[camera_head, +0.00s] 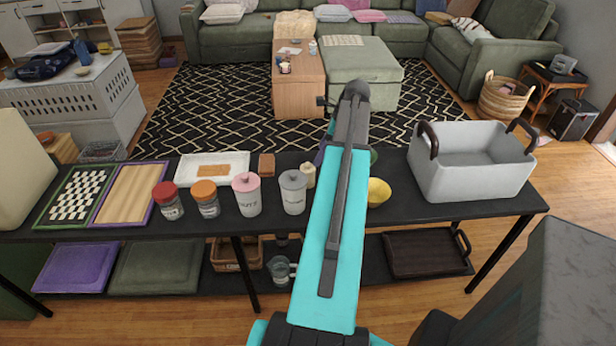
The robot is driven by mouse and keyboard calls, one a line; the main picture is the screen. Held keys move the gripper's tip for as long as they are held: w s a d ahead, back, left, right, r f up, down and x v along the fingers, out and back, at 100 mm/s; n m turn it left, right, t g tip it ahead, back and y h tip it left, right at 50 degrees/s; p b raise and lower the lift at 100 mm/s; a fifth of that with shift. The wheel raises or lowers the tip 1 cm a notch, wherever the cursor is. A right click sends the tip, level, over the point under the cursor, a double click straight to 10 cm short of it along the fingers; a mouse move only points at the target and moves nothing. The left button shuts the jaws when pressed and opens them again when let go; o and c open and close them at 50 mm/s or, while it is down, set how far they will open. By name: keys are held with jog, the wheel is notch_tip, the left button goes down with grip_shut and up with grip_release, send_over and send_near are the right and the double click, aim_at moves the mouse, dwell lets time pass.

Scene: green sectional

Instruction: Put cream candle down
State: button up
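A small cream object (308,173), which looks like the cream candle, shows on or just above the black table (350,228), between the grey canister (293,192) and my teal arm link. Its lower part is hidden by the canister, so I cannot tell whether it rests on the table or is held. My gripper is not visible; my arm link covers the middle of the table and hides what lies behind it.
A pink-lidded canister (246,195), two jars (168,201) (206,198) and a white tray (212,168) stand left. A yellow bowl (379,192) and large grey basket (474,165) are right. The table's front strip beside the bowl is clear.

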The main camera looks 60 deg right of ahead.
aim_at(313, 168)
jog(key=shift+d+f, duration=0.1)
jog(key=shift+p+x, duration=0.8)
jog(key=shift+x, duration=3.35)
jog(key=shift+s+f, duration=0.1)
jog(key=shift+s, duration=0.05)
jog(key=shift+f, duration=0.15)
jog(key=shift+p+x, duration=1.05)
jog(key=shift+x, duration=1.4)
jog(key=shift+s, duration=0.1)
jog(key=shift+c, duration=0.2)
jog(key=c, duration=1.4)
